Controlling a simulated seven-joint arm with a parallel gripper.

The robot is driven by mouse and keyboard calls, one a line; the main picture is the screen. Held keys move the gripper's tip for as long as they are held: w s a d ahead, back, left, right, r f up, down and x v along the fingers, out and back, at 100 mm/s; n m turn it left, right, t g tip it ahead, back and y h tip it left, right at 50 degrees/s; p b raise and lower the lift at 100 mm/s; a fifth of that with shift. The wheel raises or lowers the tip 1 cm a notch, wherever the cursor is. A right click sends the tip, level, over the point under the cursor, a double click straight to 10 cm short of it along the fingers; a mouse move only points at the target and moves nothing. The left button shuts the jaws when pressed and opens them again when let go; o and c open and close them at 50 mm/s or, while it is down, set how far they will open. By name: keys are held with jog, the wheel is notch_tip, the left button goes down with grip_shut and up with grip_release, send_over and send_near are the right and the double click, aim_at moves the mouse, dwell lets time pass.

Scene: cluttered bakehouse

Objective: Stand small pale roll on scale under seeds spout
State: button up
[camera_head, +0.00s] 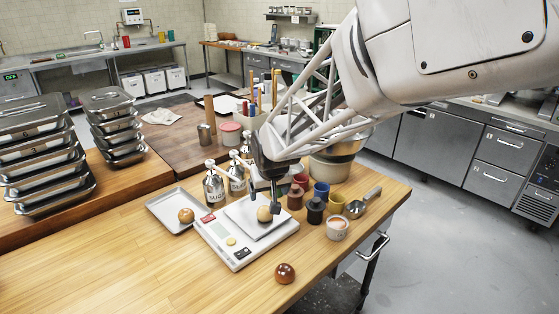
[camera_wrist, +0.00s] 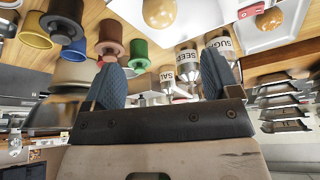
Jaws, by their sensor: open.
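A small pale roll (camera_head: 264,214) rests on the white plate of the scale (camera_head: 218,236); it also shows in the wrist view (camera_wrist: 160,14). My gripper (camera_head: 263,202) is open above the plate, fingers pointing down. In the wrist view its two dark padded fingers (camera_wrist: 160,62) are apart with nothing between them, and the roll shows past the tips, centred between them. The labelled seeds pump bottle (camera_wrist: 187,58) stands behind the scale, between the sugar bottle (camera_head: 213,186) and the salt bottle (camera_wrist: 167,78). The roll does not appear directly beneath any spout.
A tray (camera_head: 165,213) with a brown roll (camera_head: 186,215) lies left of the scale. A dark glossy roll (camera_head: 285,273) sits at front. Coloured pots (camera_head: 315,210), a small white cup (camera_head: 337,228) and a metal scoop (camera_head: 360,204) crowd the right. The front left table is clear.

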jog(key=s+d+r+m+h, duration=0.1)
jog(key=s+d+r, duration=0.3)
jog(key=s+d, duration=0.8)
jog(key=s+d+r+m+g, duration=0.1)
jog(key=s+d+r+m, duration=0.2)
jog(key=s+d, duration=0.9)
jog(key=s, duration=0.7)
jog(key=shift+d+r+g+h, duration=0.3)
jog(key=shift+d+r+h, duration=0.05)
jog(key=shift+d+h, duration=0.05)
jog(key=shift+s, duration=0.1)
